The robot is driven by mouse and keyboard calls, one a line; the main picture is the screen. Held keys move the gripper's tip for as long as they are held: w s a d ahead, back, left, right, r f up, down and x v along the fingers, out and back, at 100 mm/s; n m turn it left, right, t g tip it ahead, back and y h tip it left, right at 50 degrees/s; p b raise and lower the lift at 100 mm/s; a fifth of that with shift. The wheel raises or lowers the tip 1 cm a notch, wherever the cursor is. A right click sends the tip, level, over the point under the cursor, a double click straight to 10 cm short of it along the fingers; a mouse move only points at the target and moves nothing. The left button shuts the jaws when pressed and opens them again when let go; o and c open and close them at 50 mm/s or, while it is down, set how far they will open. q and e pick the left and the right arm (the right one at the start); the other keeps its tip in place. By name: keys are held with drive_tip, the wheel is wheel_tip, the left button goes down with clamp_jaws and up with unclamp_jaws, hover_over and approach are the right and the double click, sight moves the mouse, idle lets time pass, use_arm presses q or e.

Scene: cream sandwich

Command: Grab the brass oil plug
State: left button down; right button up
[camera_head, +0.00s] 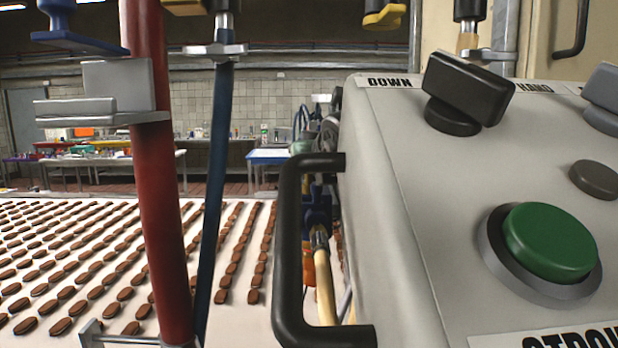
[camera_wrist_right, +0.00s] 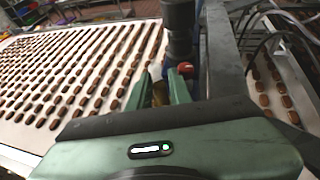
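A small brass-coloured piece, which looks like the brass oil plug (camera_wrist_right: 160,93), shows in the right wrist view between the two green fingers of my right gripper (camera_wrist_right: 160,80). The fingers stand apart on either side of it. I cannot tell whether they press on it. A dark upright cylinder (camera_wrist_right: 180,30) stands just beyond the fingers, with a small red part (camera_wrist_right: 185,68) low on it. In the head view I cannot make out the plug. My left gripper is not in view.
A grey control box (camera_head: 400,200) with a green button (camera_head: 550,242) and a black handle (camera_head: 290,250) fills the right of the head view. A red pipe (camera_head: 160,200) and blue pipe (camera_head: 217,180) stand left. Rows of brown biscuits cover a white conveyor (camera_head: 60,215).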

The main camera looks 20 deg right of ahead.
clamp_jaws()
drive_tip(key=shift+r, duration=0.15)
